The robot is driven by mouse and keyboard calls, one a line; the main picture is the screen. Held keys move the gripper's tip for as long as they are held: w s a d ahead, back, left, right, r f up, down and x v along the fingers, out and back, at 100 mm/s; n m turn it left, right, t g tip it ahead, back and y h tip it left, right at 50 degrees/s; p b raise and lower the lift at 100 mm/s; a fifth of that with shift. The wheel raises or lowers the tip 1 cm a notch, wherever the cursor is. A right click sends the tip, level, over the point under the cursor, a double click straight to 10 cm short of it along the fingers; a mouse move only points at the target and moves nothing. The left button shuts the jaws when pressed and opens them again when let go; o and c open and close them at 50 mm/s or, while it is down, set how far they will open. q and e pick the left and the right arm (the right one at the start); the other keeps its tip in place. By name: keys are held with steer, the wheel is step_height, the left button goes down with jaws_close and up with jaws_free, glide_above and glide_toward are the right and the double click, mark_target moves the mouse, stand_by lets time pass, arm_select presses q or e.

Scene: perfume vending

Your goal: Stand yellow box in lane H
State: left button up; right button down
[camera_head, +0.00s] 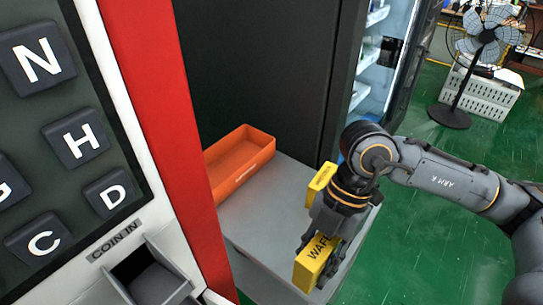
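A yellow box (312,266) with dark lettering starting "WAR" is near the front end of the grey counter. My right gripper (322,246) reaches down over this box, with dark fingers at its upper part and side. The fingers hide part of the box, and I cannot tell whether they are closed on it or whether it touches the counter. A second yellow box (320,184) stands just behind the gripper, partly hidden by my wrist. A key marked H (76,139) is on the keypad at the left. Lane H itself is not identifiable. My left gripper is out of view.
An orange tray (240,164) sits on the grey counter (262,216) left of the yellow boxes. The machine's red panel edge (165,120) and coin slot (150,275) are at left. An open lit cabinet (370,60) stands behind. A fan (487,38) and white crate (478,93) stand far right.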

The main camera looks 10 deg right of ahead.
steer(key=n, duration=0.2)
steer(key=w+n+g+h, duration=0.1)
steer(key=n, duration=0.1)
steer(key=w+n+h, duration=0.1)
steer(key=n, duration=0.1)
steer(key=shift+w+d+f+g, duration=0.1)
steer(key=shift+d+f+g, duration=0.05)
steer(key=shift+f+g, duration=0.15)
steer(key=w+d+m+t+h, duration=0.1)
steer(key=w+m+t, duration=0.3)
steer(key=m, duration=1.1)
steer(key=w+d+m+t, duration=0.3)
steer(key=w+m, duration=0.5)
steer(key=m, duration=0.8)
steer(key=shift+r+t+h, duration=0.2)
steer(key=shift+t+h, duration=0.2)
steer(key=shift+t, duration=0.5)
